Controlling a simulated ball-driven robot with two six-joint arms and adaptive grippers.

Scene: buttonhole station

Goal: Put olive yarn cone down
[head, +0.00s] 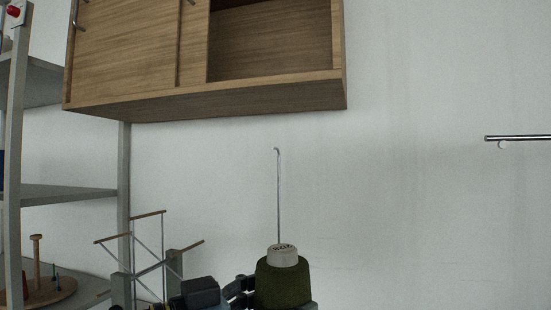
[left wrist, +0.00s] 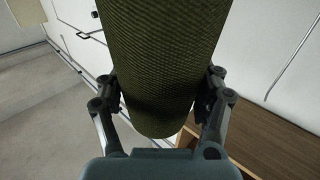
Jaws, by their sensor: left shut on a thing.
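The olive yarn cone (head: 284,286) is upright at the bottom middle of the head view, with a pale top (head: 282,256) showing above the dark green yarn. My left gripper (left wrist: 160,105) is shut on the olive yarn cone (left wrist: 165,50), one finger on each side of it in the left wrist view. In the head view the gripper shows only partly around the cone, at the lower picture edge. The cone's lower end is hidden in the head view. My right gripper is not in view.
A wooden wall cabinet (head: 230,103) hangs above, partly open. A grey shelf rack (head: 60,193) stands at the left. A yarn winder with crossed arms (head: 147,250) stands left of the cone. A thin hooked rod (head: 278,190) rises behind the cone. A metal rail (head: 515,137) is at the right.

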